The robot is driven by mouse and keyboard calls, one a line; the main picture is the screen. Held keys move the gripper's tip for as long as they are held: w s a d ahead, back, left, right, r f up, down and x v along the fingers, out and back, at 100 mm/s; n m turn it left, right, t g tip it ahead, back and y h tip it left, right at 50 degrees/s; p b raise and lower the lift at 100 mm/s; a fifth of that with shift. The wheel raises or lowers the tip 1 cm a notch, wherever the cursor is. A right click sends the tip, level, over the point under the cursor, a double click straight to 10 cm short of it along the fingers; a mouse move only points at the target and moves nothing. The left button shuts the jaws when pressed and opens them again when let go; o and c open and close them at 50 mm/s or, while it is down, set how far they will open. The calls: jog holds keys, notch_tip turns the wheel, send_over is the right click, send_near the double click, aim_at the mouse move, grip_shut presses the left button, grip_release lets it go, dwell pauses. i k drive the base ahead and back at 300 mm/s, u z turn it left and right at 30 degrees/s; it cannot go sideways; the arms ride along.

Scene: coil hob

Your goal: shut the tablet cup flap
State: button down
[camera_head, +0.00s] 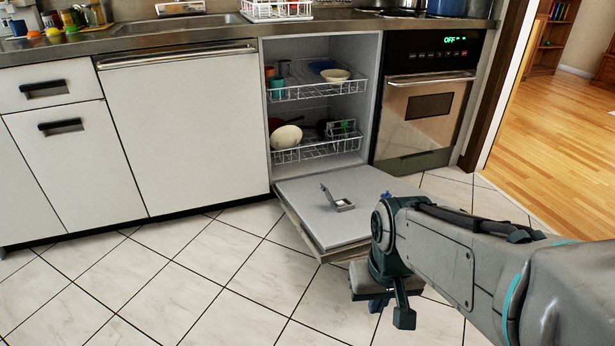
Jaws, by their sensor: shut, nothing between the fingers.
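The tablet cup (343,205) is a small grey tray set in the inner face of the lowered dishwasher door (309,208). Its flap (327,194) stands raised, tilted up at the cup's left side. My gripper (391,311) is shut and empty. It hangs low in front of the door's right side, to the right of and nearer than the cup, apart from it. My arm covers the door's right front corner.
The open dishwasher holds an upper rack (305,91) and a lower rack (325,148) with dishes, both inside. An oven (428,100) stands to the right, white cabinets (75,155) to the left. The tiled floor (190,280) in front is clear.

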aim_at(328, 194)
jog(key=u, duration=0.65)
jog(key=i, duration=1.25)
jog(key=z, duration=0.5)
